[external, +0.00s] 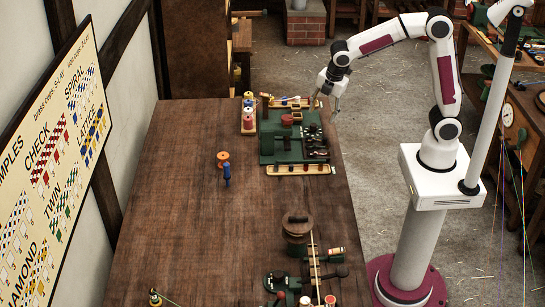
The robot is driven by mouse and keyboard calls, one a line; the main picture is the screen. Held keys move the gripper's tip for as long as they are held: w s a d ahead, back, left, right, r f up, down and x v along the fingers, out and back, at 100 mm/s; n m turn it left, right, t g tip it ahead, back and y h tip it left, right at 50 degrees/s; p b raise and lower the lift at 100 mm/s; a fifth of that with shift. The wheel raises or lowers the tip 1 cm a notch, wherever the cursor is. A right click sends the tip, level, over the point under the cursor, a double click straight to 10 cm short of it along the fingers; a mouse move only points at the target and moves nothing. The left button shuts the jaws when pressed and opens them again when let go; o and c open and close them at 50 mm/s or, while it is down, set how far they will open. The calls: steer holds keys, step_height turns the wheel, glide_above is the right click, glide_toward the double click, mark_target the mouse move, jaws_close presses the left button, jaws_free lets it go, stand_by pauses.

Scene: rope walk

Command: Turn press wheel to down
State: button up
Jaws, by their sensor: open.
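A green machine (283,150) stands on the far right part of the wooden table, with a red round part (287,120) and several small dark parts (316,141) on it. A second green device (288,283) with black knobs is at the near right. I cannot tell for sure which part is the press wheel or how it is turned. My gripper (327,105) is open and points down beside the far right corner of the green machine, over the table's right edge. It holds nothing that I can see. Its fingertips are small in this view.
An orange spool and a blue peg (226,172) stand mid-table. Spools (248,112) stand left of the green machine. A brown round pot (296,228) stands nearer the front. The left and middle of the table (180,215) are clear. A sample board (55,150) hangs at left.

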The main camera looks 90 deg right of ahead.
steer(key=s+a+r+m, duration=0.1)
steer(key=s+a+m, duration=0.1)
steer(key=s, duration=0.3)
steer(key=s+a+r+m+y, duration=0.1)
steer(key=s+a+m, duration=0.1)
steer(key=s+m, duration=0.2)
steer(key=s+a+r+m+t, duration=0.1)
steer(key=s+a+r+m, duration=0.1)
steer(key=s+m, duration=0.2)
steer(key=shift+s+a, duration=0.25)
steer(key=shift+s, duration=0.6)
steer(key=shift+w, duration=0.1)
